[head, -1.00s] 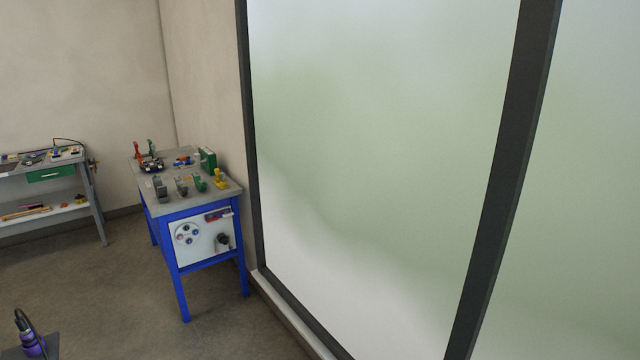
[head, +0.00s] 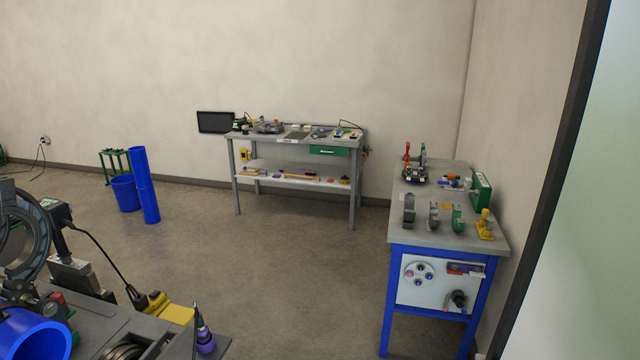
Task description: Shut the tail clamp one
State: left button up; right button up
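The near end of a grey cart (head: 95,328) shows at the lower left in the head view. A dark, upright ring-shaped clamp (head: 41,232) stands on it, cut off by the left edge. A blue pipe end (head: 40,345) lies in front of the ring, cut off by the lower left corner. I cannot tell which clamp is tail clamp one, or whether the ring is open or shut. Neither of my grippers is in view.
A blue-framed table (head: 394,290) with several clamps and fittings stands at the right by the dark window frame. A grey workbench (head: 237,190) stands at the back wall. Blue pipe (head: 147,190) stands behind the cart. The floor (head: 290,270) between them is clear.

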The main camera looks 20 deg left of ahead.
aim_at(31, 261)
jog(key=i+j+u, duration=0.1)
jog(key=i+u, duration=0.2)
jog(key=u, duration=0.15)
jog(key=i+u, duration=0.25)
jog(key=u, duration=0.2)
jog(key=i+l+u, duration=0.1)
jog(key=i+u, duration=0.2)
jog(key=u, duration=0.2)
jog(key=i+l+u, duration=0.15)
jog(key=u, duration=0.3)
jog(key=i+u, duration=0.4)
jog(key=i+l+u, duration=0.15)
jog(key=i+u, duration=0.25)
